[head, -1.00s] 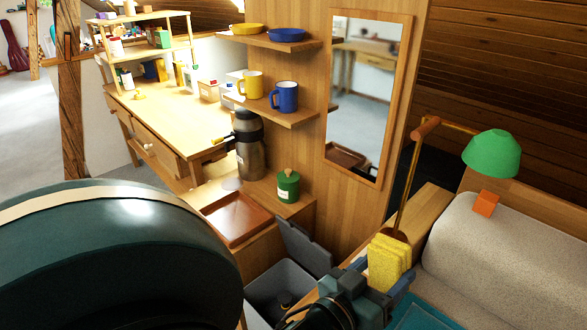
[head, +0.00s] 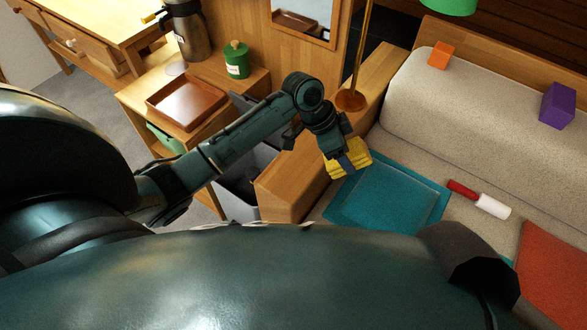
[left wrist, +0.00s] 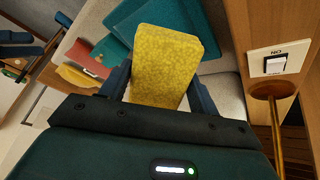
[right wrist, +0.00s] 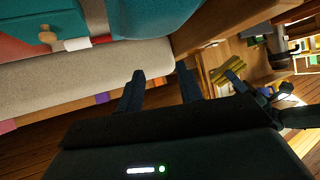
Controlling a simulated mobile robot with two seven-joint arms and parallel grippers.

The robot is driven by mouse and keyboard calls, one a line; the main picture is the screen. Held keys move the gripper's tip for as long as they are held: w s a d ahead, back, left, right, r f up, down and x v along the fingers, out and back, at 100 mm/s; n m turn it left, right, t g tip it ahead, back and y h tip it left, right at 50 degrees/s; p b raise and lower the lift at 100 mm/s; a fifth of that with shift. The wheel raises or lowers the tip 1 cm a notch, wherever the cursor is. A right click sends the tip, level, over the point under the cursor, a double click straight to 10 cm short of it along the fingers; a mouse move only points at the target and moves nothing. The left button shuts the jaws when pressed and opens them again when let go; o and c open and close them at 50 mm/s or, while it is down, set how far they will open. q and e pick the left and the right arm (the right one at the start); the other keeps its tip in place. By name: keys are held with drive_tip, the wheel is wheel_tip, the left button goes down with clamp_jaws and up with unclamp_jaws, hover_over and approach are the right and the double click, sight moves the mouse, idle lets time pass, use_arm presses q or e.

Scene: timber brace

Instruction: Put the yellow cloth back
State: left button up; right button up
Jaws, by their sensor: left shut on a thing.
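The yellow cloth (head: 361,154) is a thick, folded-looking yellow piece in my left gripper (head: 345,162). The gripper is shut on it and holds it near the back left corner of a teal flat piece on the sofa, beside the wooden armrest. In the left wrist view the cloth (left wrist: 165,65) stands out between the two fingers. My right gripper (right wrist: 160,90) shows in the right wrist view, with its fingers apart and nothing between them.
The sofa holds the teal piece (head: 385,197), a red-handled white roller (head: 490,204) and an orange-red piece (head: 550,262). A lamp (head: 352,98) stands on the armrest (head: 300,182). A grey bin (head: 238,190) and a brown tray (head: 187,103) are to the left.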

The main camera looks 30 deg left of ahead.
use_arm(q)
drive_tip(key=a+m+y, duration=0.1)
drive_tip(key=a+f+m+g+y, duration=0.1)
drive_tip(key=a+m, duration=0.1)
drive_tip(key=a+f+m+g+y, duration=0.1)
drive_tip(key=a, duration=0.1)
drive_tip(key=shift+w+m+b, duration=0.25)
drive_tip(key=shift+m+b, duration=0.05)
drive_tip(key=shift+b, duration=0.1)
drive_tip(key=a+r+m+y, duration=0.1)
drive_tip(key=a+m+y, duration=0.25)
drive_tip(key=a, duration=0.35)
drive_tip(key=shift+m+h, duration=0.25)
drive_tip(key=shift+h, duration=0.2)
drive_tip(key=f, duration=0.1)
drive_tip(key=f+b, duration=0.1)
drive_tip(key=f, duration=0.3)
drive_tip(key=shift+s+a, duration=0.25)
drive_tip(key=shift+s, duration=0.15)
drive_tip(key=shift+f+b, duration=0.35)
drive_tip(key=shift+f, duration=1.85)
use_arm(e)
drive_tip(key=shift+w+a+f+y, duration=0.15)
drive_tip(key=shift+a+f+y, duration=0.2)
drive_tip(key=shift+f, duration=0.1)
use_arm(q)
drive_tip(key=o, duration=1)
use_arm(e)
drive_tip(key=shift+f, duration=0.1)
